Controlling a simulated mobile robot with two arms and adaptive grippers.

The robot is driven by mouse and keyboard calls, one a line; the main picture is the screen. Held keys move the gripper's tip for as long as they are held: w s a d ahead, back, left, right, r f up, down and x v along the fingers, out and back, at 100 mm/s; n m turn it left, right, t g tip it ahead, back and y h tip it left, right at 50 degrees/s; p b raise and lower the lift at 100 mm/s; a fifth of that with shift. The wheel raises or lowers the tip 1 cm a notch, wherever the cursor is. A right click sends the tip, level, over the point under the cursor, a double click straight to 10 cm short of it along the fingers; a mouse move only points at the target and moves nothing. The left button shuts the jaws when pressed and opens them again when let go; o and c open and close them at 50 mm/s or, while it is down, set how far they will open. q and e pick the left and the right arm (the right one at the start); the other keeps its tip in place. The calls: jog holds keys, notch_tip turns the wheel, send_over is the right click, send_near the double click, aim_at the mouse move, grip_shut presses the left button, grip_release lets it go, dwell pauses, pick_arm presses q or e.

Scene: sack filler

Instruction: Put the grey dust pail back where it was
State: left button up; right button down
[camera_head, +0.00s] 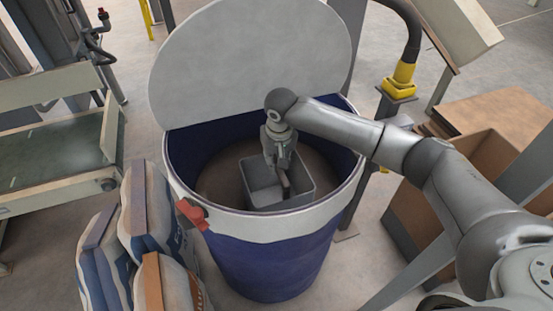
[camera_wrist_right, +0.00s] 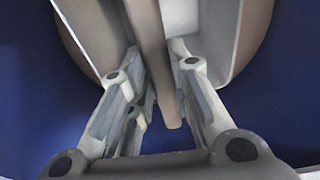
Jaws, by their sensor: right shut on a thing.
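The grey dust pail (camera_head: 256,185) is an open box inside the blue drum (camera_head: 265,262), above or on the brown contents at its bottom; I cannot tell which. My right gripper (camera_head: 281,175) reaches down into the drum and is shut on the pail's handle. In the right wrist view the handle (camera_wrist_right: 150,45) runs between the two fingers (camera_wrist_right: 154,74), and pale walls of the pail (camera_wrist_right: 215,35) show on both sides. The left gripper is not in view.
The drum's round grey lid (camera_head: 250,60) stands raised behind the opening. A red clamp (camera_head: 192,213) is on the rim. Filled sacks (camera_head: 150,220) stand close at the left. A brown carton (camera_head: 440,200) is at the right. Floor shows between them.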

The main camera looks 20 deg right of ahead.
jog(key=c, duration=1.3)
grip_release()
jog(key=r, duration=0.4)
jog(key=s+r, duration=0.1)
jog(key=r, duration=0.3)
jog(key=s+r, duration=0.1)
jog(key=r, duration=0.3)
jog(key=shift+b, duration=0.35)
jog(key=shift+r, duration=0.1)
